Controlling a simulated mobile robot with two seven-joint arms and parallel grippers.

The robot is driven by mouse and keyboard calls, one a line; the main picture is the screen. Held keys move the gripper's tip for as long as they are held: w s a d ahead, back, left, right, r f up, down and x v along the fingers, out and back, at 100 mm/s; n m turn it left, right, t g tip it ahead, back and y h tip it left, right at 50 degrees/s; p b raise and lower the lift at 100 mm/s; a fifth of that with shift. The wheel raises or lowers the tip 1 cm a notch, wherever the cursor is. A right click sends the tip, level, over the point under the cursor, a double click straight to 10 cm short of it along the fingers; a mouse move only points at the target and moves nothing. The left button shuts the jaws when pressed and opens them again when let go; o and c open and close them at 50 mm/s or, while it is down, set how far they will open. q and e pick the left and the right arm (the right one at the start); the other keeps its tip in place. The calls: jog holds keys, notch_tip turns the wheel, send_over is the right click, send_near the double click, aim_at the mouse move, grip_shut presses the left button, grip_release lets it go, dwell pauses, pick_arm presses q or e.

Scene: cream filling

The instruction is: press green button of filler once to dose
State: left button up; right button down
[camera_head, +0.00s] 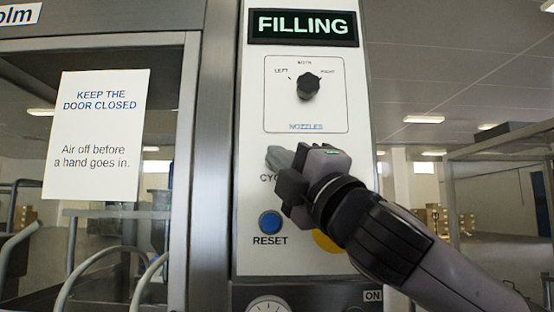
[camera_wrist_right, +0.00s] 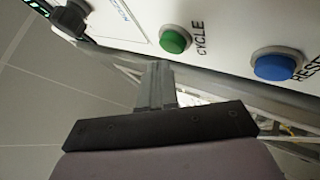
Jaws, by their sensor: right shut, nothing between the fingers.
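The green button (camera_wrist_right: 175,39), labelled CYCLE, shows fully in the right wrist view on the white filler panel (camera_wrist_right: 225,25). In the head view it is hidden behind my right gripper (camera_head: 279,157), and only the start of its label shows. My right gripper is shut and empty, in front of the panel. In the right wrist view its closed fingertips (camera_wrist_right: 157,66) appear just below the green button, with a gap between them in the picture. I cannot tell the exact distance to the panel. My left gripper is not in view.
A blue RESET button (camera_head: 270,222) is below the gripper. A yellow part (camera_head: 326,242) beside it is mostly hidden by my arm. A black NOZZLES knob (camera_head: 308,86) is above. A glazed door with a paper notice (camera_head: 98,135) stands left. A gauge (camera_head: 268,304) is below.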

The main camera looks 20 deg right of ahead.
jog(key=shift+s, duration=0.1)
jog(key=s, duration=0.2)
jog(key=s+a, duration=0.1)
jog(key=s, duration=0.1)
jog(key=shift+s+a+b, duration=0.2)
jog(key=shift+s+b, duration=0.1)
jog(key=shift+s, duration=0.05)
dwell(0.8)
